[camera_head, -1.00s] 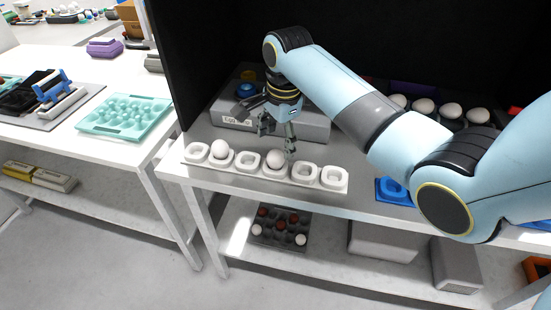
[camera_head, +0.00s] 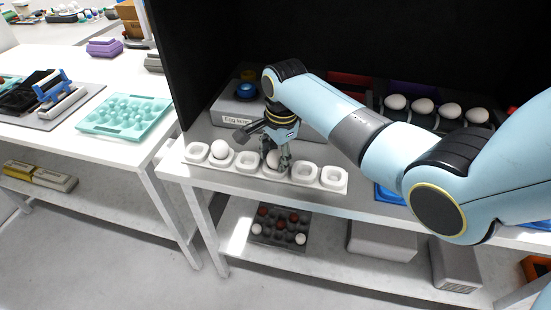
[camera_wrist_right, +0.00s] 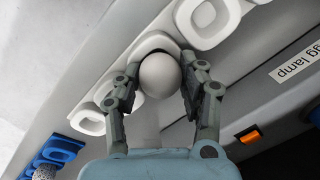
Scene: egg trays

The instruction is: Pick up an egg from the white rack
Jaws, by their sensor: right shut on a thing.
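The white rack (camera_head: 247,170) is a row of several square cups along the front edge of the table. A white egg (camera_head: 273,157) sits in or just at a middle cup, between the fingers of my right gripper (camera_head: 275,158). In the right wrist view the fingers of this gripper (camera_wrist_right: 160,85) are closed around the egg (camera_wrist_right: 160,76) from both sides. I cannot tell whether the egg touches its cup. My left gripper is not in view.
A grey box labelled egg lamp (camera_head: 236,116) stands behind the rack. A dark tray of white eggs (camera_head: 424,120) lies at the right back. A turquoise egg tray (camera_head: 124,128) is on the left table. A dark tray with brown and white eggs (camera_head: 262,233) is on the lower shelf.

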